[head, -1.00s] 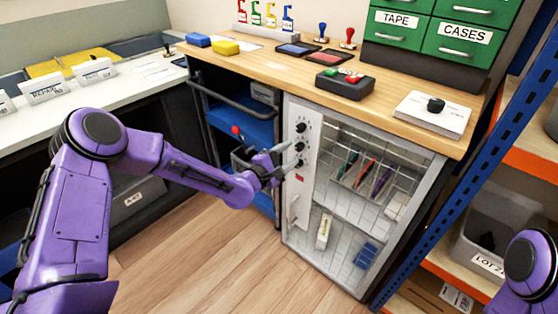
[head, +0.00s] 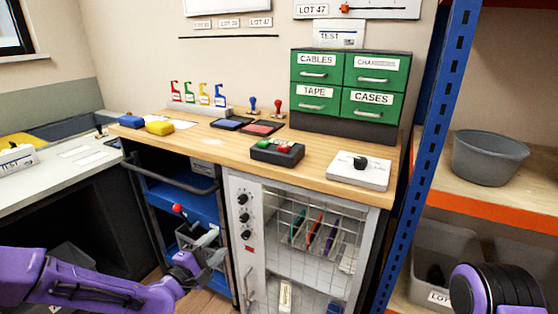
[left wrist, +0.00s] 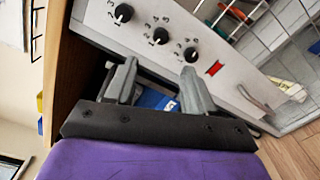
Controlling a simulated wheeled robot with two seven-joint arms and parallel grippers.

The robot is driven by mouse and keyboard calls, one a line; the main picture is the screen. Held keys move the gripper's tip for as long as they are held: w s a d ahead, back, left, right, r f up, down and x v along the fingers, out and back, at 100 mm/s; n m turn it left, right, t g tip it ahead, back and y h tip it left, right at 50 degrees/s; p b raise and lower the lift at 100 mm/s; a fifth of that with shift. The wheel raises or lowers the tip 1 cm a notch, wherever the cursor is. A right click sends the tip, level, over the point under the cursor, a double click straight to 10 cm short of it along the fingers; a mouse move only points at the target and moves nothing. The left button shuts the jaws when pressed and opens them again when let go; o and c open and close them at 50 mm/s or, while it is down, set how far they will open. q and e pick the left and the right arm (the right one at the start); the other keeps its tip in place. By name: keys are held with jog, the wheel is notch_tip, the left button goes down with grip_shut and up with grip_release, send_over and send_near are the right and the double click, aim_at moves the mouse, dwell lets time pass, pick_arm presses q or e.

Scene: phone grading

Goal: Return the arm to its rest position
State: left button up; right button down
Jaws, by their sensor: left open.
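My left gripper (head: 209,246) is in front of the blue trolley, to the left of the cabinet's knob panel, below the worktop. In the left wrist view its two grey fingers (left wrist: 160,90) stand apart with nothing held between them. The purple left arm reaches in from the lower left of the head view. Part of my right arm shows at the lower right of the head view, but its gripper is out of the frame.
The cabinet (head: 298,245) with knobs and a wire rack stands close right of the left gripper. The wooden worktop (head: 215,150) is above it. A blue shelf post (head: 425,130) stands at the right. A blue trolley (head: 185,200) is behind the gripper.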

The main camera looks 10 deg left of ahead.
pick_arm(q)
jog(key=s+f+m+g+y+p, duration=0.45)
jog(key=s+f+m+g, duration=0.2)
jog(key=s+f, duration=0.75)
jog(key=s+a+f+m+g+y+p, duration=0.1)
jog(key=s+a+m+g+y+p, duration=0.1)
jog(key=s, duration=0.9)
jog(key=s+a+f+m+g+y+p, duration=0.1)
jog(key=s+a+m+g+y+p, duration=0.2)
jog(key=s, duration=0.8)
jog(key=shift+s+a+g, duration=0.2)
jog(key=shift+a+g, duration=0.5)
jog(key=shift+g, duration=0.35)
jog(key=shift+f, duration=0.1)
jog(key=shift+c, duration=1.1)
jog(key=shift+w+d, duration=0.1)
jog(key=shift+w, duration=0.05)
